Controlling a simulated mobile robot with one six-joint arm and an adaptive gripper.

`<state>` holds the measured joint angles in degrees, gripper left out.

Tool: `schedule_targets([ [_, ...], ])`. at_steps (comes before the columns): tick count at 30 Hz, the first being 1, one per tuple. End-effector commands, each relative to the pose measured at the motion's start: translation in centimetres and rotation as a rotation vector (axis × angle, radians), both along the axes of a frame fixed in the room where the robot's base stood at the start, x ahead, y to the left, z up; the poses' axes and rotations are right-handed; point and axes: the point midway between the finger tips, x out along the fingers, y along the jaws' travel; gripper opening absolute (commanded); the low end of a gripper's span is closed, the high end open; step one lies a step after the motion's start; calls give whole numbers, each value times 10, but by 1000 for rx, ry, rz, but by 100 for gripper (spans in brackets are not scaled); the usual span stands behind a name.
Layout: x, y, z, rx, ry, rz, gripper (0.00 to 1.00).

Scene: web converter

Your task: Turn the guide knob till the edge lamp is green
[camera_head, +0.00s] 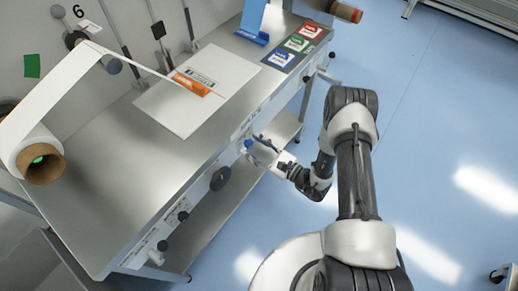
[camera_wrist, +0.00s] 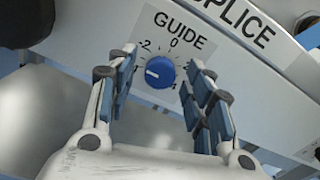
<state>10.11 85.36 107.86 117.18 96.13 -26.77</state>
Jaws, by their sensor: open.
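The blue guide knob (camera_wrist: 160,71) sits on a white dial plate marked GUIDE (camera_wrist: 178,36) in the wrist view. Its white pointer line points left, toward a scale label partly hidden by a finger. My gripper (camera_wrist: 159,76) is open, with one finger on each side of the knob and visible gaps between. The head view shows the small blue knob (camera_head: 248,143) on the table's front panel, with my gripper (camera_head: 257,146) close in front of it. I cannot pick out the edge lamp in either view.
A SPLICE label (camera_wrist: 236,18) lies above the dial. Dark knobs (camera_head: 220,179) sit farther along the front panel. The metal table (camera_head: 120,160) carries a white board (camera_head: 165,115) and coloured cards (camera_head: 299,44). A web roll (camera_head: 38,155) is at the left. Open blue floor lies right.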

Motion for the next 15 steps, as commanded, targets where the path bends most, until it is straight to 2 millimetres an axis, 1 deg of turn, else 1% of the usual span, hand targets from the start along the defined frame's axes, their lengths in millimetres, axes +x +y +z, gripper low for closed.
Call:
schedule_targets([
  [5,-11,-18,-1,1,3,-7,47],
  [12,-43,-59,0,1,3,-10,47],
  [15,-55,-73,0,1,2,-9,47],
])
